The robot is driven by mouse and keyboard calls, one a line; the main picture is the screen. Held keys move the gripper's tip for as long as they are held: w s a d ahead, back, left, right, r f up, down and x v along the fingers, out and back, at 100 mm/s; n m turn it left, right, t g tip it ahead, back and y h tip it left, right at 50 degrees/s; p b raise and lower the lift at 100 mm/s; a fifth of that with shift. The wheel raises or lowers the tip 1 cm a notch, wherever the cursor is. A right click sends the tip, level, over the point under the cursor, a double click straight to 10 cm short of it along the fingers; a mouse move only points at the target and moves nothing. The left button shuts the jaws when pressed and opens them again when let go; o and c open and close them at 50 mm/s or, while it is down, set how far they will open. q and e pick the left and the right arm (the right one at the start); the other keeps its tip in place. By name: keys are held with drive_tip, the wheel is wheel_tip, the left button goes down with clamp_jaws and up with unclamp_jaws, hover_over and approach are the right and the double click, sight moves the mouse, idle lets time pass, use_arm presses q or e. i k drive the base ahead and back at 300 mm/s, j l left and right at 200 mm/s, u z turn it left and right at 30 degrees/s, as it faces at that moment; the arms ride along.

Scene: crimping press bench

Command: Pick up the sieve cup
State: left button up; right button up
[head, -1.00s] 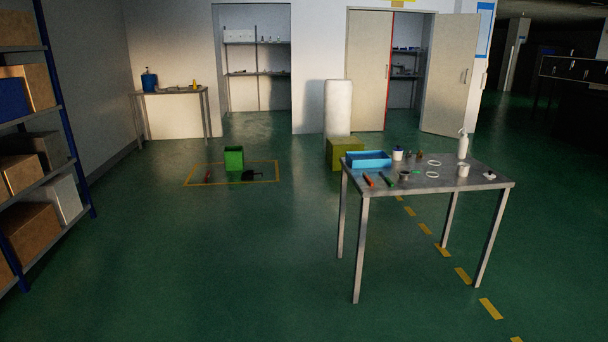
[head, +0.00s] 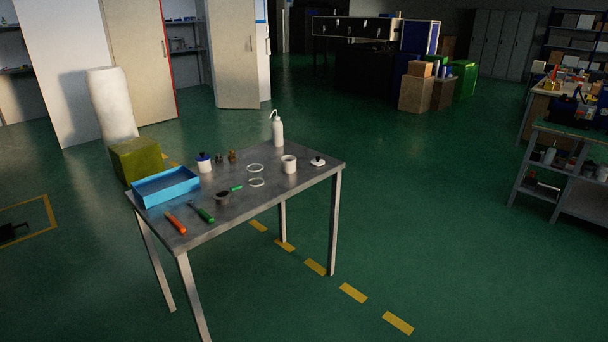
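A small dark grey cup (head: 222,199), which looks like the sieve cup, stands on the metal table (head: 262,204) near its front edge. Its mesh is too small to make out. A white cup (head: 289,165) stands further right on the same table. Neither of my grippers is in view.
Around the cup lie an orange-handled tool (head: 176,223), a green-handled tool (head: 201,212) and two white rings (head: 256,182). Floor before and right of the table is clear.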

sight(222, 196)
drive_tip(key=i+l+z, duration=0.2)
drive_tip(key=i+z, duration=0.25)
drive_tip(key=i, duration=0.3)
drive_tip(key=i+z, duration=0.45)
drive_tip(key=i, duration=0.35)
drive_tip(key=i+u, duration=0.15)
drive_tip(key=i, duration=0.55)
drive_tip(key=i+l+u, duration=0.15)
drive_tip(key=i, duration=0.55)
drive_tip(key=i+l+u, duration=0.15)
drive_tip(key=i, duration=0.6)
drive_tip(key=i+u, duration=0.15)
drive_tip(key=u, duration=2.2)
